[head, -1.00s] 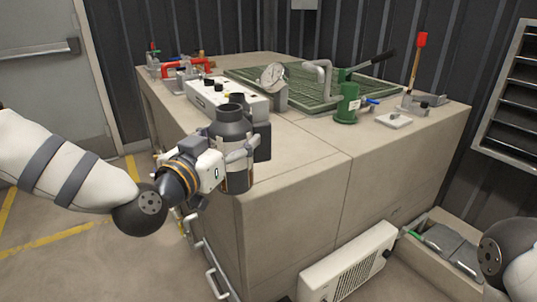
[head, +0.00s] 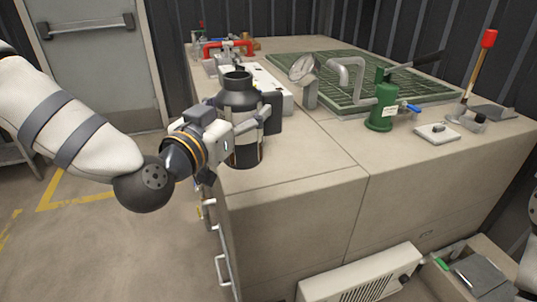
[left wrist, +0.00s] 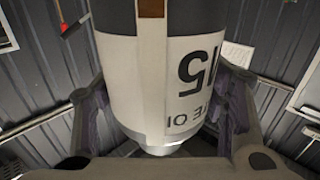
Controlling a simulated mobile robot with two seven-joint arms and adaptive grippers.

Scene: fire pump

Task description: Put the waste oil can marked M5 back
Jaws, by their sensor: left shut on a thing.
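A dark grey can (head: 238,97) with a narrow neck is held upright by my left gripper (head: 238,138) at the near left corner of the bench. The fingers are shut around its body from the left. In the left wrist view the can (left wrist: 165,60) fills the middle between the fingers (left wrist: 162,115); its white label shows a large 5, part of another character and part of a word. The rest of the marking is hidden. I cannot tell whether the can's base touches the bench top. My right gripper is out of view.
The beige bench (head: 310,165) has a clear near top. Behind the can are a white box (head: 272,82) and red pipework (head: 228,46). A white unit (head: 365,275) sits low in front.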

